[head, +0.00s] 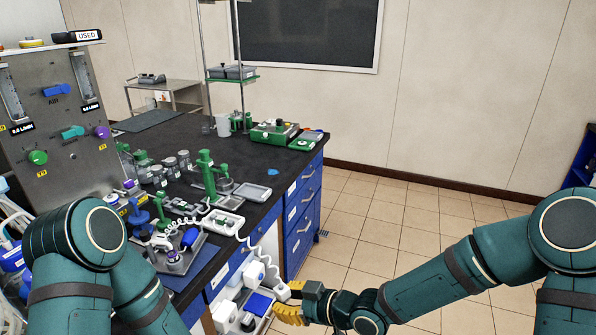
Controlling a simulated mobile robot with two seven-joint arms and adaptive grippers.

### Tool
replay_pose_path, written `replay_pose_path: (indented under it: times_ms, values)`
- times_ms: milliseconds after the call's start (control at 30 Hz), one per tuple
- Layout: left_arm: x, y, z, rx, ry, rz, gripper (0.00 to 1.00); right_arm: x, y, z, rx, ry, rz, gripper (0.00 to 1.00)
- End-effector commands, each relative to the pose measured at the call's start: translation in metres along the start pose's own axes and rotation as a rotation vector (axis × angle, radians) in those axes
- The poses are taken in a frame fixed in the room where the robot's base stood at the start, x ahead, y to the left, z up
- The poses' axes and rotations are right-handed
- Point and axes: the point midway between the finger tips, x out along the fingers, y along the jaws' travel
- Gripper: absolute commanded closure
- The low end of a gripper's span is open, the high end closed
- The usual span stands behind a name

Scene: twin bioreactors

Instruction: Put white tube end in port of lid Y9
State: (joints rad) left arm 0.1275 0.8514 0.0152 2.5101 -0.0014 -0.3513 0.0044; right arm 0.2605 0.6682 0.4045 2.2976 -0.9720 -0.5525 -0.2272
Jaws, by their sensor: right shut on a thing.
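My right gripper (287,300) is low, in front of the bench's near right edge. It is shut on a small white piece (282,290) at the lower end of a white coiled tube (253,252), which appears to be the white tube end. The coil runs up from there to a white tray (221,222) on the bench. The fingers partly cover the held piece. My left arm fills the lower left, but its gripper is not in view. I cannot make out which lid is Y9; a small vessel (175,262) stands in a near tray, its label too small to read.
The dark bench (245,165) is crowded with jars, green stands and trays. A grey panel (62,130) with coloured knobs stands at left. White equipment with a blue top (259,303) is below the bench edge beside my right gripper. The tiled floor at right is clear.

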Motion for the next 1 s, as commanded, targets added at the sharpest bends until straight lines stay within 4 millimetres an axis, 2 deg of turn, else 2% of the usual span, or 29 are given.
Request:
replay_pose_path:
  times_ms: [167,333,467,600,700,800,1000]
  values:
    - [0.000,0.000,0.000,0.001,0.000,0.000,0.46,-0.012,0.026,0.006,0.071,-0.012,0.175,1.00]
    - [0.000,0.000,0.000,0.001,0.000,0.000,0.46,-0.031,0.058,0.023,0.157,-0.026,0.381,1.00]
    - [0.000,0.000,0.000,0.001,0.000,0.000,0.46,-0.055,0.085,0.047,0.240,-0.039,0.576,1.00]
    - [0.000,0.000,0.000,0.001,0.000,0.000,0.46,-0.091,0.109,0.081,0.332,-0.055,0.795,1.00]
    - [0.000,0.000,0.000,0.001,0.000,0.000,0.46,-0.113,0.117,0.100,0.377,-0.062,0.906,1.00]
    - [0.000,0.000,0.000,0.001,0.000,0.001,0.46,-0.126,0.122,0.110,0.402,-0.063,0.970,1.00]
    - [0.000,0.000,0.000,0.001,0.000,0.000,0.46,-0.134,0.123,0.116,0.418,-0.063,1.005,1.00]
